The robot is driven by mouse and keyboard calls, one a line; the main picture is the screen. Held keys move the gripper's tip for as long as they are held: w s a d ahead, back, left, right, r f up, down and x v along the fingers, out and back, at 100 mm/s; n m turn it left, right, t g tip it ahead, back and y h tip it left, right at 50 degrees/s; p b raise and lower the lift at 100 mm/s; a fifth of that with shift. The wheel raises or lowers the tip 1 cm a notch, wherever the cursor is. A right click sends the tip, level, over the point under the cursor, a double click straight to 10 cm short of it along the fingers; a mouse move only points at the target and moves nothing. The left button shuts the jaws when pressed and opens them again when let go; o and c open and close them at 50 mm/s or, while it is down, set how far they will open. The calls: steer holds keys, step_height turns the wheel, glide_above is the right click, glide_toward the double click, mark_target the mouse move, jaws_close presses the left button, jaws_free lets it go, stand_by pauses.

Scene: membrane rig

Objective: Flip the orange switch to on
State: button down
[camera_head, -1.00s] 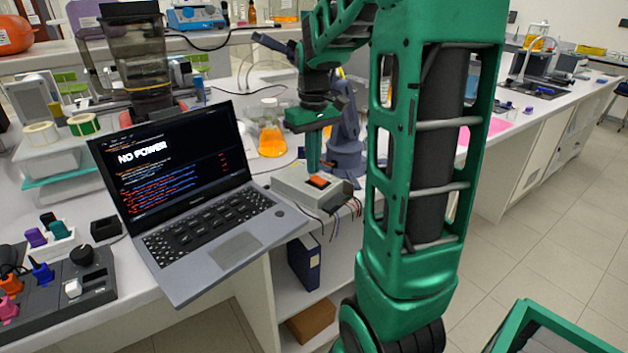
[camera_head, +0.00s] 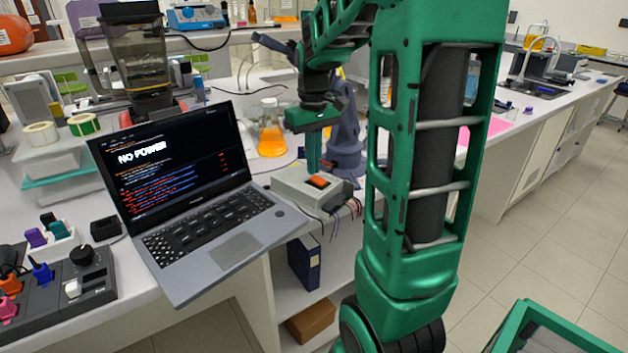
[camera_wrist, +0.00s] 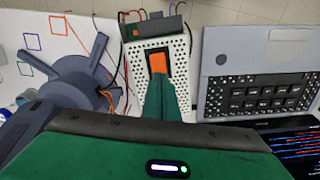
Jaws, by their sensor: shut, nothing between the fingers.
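The orange switch (camera_head: 318,181) sits on top of a pale grey box (camera_head: 295,186) near the bench's front edge, right of the laptop. In the wrist view the orange switch (camera_wrist: 158,62) shows just beyond my fingertips, on the box's perforated top (camera_wrist: 180,50). My gripper (camera_head: 313,170) is shut and empty and points down at the switch's rear edge. In the wrist view my gripper's fingers (camera_wrist: 158,80) hide the near part of the box. I cannot tell whether the tips touch the switch. The laptop (camera_head: 180,165) screen reads "NO POWER".
A blue-grey device with arms (camera_wrist: 75,85) stands close beside the box. A flask of orange liquid (camera_head: 271,130) stands behind it. Wires (camera_head: 345,208) hang at the box's right side. A dark control panel (camera_head: 60,285) lies at the left.

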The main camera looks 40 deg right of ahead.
steer(key=shift+f, duration=0.65)
stand_by(0.3)
step_height(320, 180, up, 7)
stand_by(1.0)
stand_by(0.4)
